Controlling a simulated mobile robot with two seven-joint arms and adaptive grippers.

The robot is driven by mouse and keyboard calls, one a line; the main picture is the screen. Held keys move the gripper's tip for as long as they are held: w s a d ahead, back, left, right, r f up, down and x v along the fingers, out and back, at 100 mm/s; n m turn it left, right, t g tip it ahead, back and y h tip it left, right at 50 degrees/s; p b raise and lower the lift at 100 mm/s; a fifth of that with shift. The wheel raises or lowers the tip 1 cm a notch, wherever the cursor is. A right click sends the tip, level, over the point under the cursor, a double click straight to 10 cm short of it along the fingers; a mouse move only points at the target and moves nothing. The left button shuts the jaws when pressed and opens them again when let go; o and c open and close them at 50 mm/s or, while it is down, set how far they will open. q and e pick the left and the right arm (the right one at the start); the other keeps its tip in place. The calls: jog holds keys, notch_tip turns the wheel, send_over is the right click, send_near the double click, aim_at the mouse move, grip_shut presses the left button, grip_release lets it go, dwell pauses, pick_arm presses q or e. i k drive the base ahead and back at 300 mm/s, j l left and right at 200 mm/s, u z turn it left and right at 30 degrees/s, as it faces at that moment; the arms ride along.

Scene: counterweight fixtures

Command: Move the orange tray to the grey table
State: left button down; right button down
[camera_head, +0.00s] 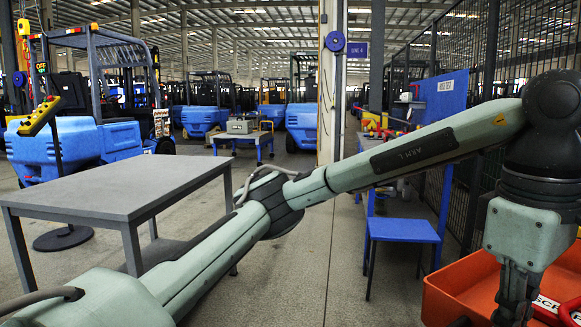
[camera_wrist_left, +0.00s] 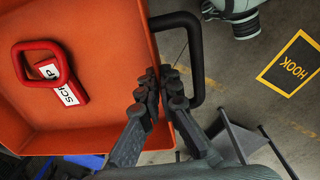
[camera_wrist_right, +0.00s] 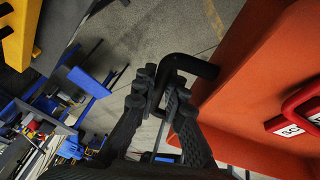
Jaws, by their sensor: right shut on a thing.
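The orange tray (camera_head: 462,278) is at the lower right of the head view, cut off by the edge. It also shows in the left wrist view (camera_wrist_left: 105,60) and the right wrist view (camera_wrist_right: 245,75). A red weight (camera_wrist_left: 50,72) with a ring handle and a white label lies in it. My right gripper (camera_wrist_right: 158,88) is shut on a black tray handle (camera_wrist_right: 195,68). My left gripper (camera_wrist_left: 160,80) is at the other black handle (camera_wrist_left: 195,50), beside the tray wall; its grip is unclear. The grey table (camera_head: 115,190) stands at the left, its visible top bare.
A blue stool-like stand (camera_head: 403,228) is right of centre. A black mesh fence (camera_head: 500,70) runs along the right. A yellow control box (camera_head: 40,116) on a post stands behind the grey table, near a blue forklift (camera_head: 75,140). Open floor lies mid-view.

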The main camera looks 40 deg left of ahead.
aim_at(132, 185)
jog(key=u, duration=3.5)
jog(key=i+l+u, duration=0.1)
jog(key=l, duration=0.15)
jog(key=i+l, duration=0.1)
jog(key=l, duration=0.15)
jog(key=i+l, duration=0.15)
jog(key=l, duration=0.2)
jog(key=i+l, duration=0.15)
jog(key=l, duration=0.15)
jog(key=i+l, duration=0.1)
jog(key=l, duration=0.25)
jog(key=i+l, duration=0.15)
jog(key=l, duration=0.2)
jog(key=i+l, duration=0.15)
jog(key=l, duration=0.15)
jog(key=u, duration=0.05)
